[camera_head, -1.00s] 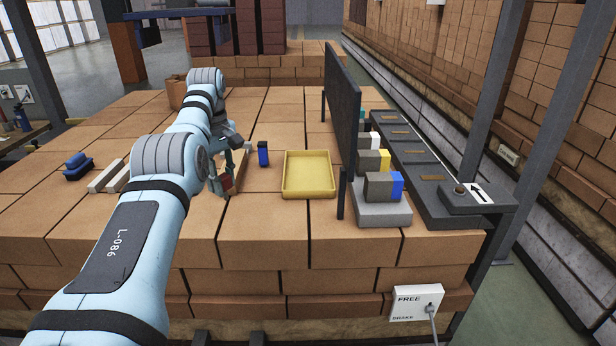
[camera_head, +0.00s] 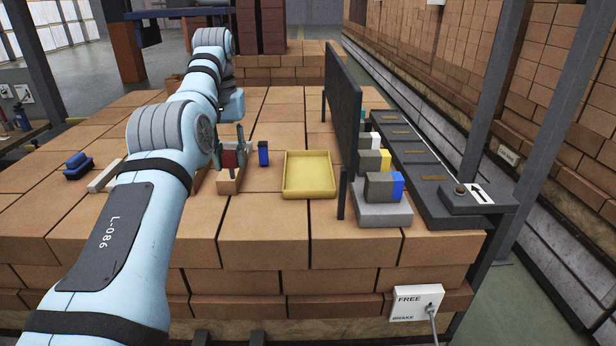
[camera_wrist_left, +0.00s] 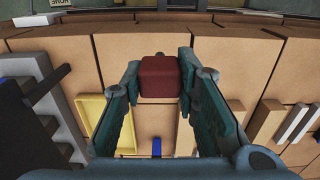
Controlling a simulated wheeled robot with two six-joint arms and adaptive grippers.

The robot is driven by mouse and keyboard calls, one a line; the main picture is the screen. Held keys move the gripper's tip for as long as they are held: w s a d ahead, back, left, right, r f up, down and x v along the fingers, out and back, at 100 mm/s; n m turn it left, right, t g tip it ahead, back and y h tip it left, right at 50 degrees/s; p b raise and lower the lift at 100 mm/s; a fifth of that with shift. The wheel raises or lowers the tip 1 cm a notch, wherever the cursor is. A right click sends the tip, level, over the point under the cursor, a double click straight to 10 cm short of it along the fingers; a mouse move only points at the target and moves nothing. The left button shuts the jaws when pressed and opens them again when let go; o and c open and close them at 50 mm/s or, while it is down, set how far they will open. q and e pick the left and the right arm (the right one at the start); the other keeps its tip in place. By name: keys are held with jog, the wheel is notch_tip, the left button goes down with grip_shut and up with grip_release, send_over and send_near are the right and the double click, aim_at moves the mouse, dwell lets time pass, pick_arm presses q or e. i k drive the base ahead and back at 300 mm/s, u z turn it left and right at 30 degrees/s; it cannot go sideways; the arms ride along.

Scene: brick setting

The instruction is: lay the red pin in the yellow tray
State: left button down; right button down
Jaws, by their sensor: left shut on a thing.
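The red pin (camera_head: 229,160) is between the fingers of my left gripper (camera_head: 230,154), which is shut on it. In the left wrist view the pin (camera_wrist_left: 160,78) shows as a dark red block between the two fingertips (camera_wrist_left: 160,72). The yellow tray (camera_head: 309,192) lies flat and empty, to the right of the gripper in the head view. The tray also shows at the left of the wrist view (camera_wrist_left: 88,102). The gripper is apart from the tray. My right gripper is not in view.
A small blue object (camera_head: 263,154) stands between gripper and tray. A tan block (camera_head: 229,183) lies below the pin in the picture. A dark upright panel (camera_head: 343,110) and a grey stand with coloured blocks (camera_head: 383,214) are right of the tray.

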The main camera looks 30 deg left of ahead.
aim_at(308, 191)
jog(key=i, duration=1)
jog(key=u, duration=0.2)
